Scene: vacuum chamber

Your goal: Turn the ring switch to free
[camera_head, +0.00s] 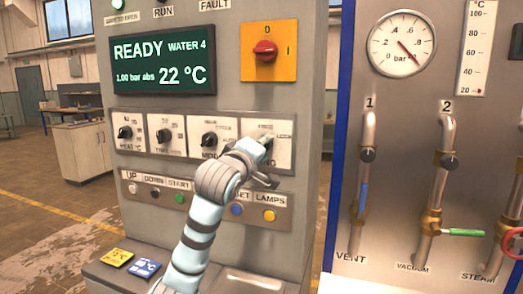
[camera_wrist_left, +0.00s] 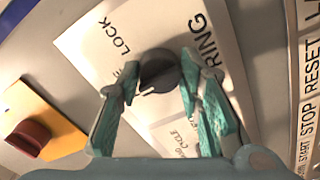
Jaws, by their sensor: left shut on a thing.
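The ring switch is a black rotary knob on a white plate at the right end of the knob row. In the head view part of the knob (camera_head: 267,141) shows above my left gripper (camera_head: 262,160). In the left wrist view the knob (camera_wrist_left: 160,70) sits between the two teal fingers of my left gripper (camera_wrist_left: 160,78), which is shut on it. Its white mark points to the lower left in that view. LOCK and RING are readable on the plate; another label is partly hidden behind the left finger. My right gripper is not in view.
Other knobs (camera_head: 209,139) sit left of the ring switch. A row of buttons (camera_head: 236,210) lies below. A red switch on a yellow plate (camera_head: 265,50) is above, next to a display (camera_head: 163,61) reading READY. Pipes with valves (camera_head: 433,222) stand at the right.

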